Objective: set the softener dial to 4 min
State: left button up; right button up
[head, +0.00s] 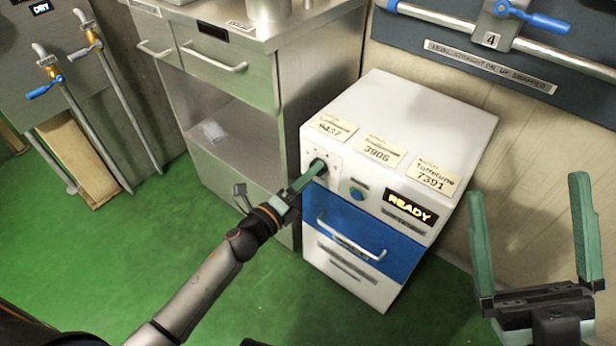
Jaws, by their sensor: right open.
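The softener is a white box-shaped cabinet (425,115) with a blue drawer front. Its dial (319,167) is a small black knob on a pale plate with marks at the upper left of the front. The marks are too small to read, so I cannot tell the setting. My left gripper (311,175) has its green fingertips at the dial and partly covers it. I cannot tell whether they grip the knob. My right gripper (533,235) is open and empty, its two green fingers wide apart, right of the cabinet in the picture.
A lit READY display (410,207) and a blue round button (357,194) are right of the dial. Paper labels (382,149) lie on the cabinet top. A metal counter with drawers (222,67) stands close on the left. Green floor (130,260) is clear at lower left.

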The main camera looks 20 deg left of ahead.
pick_arm(q)
jog(key=p+v, duration=0.1)
jog(key=v, duration=1.1)
jog(key=shift+s, duration=0.25)
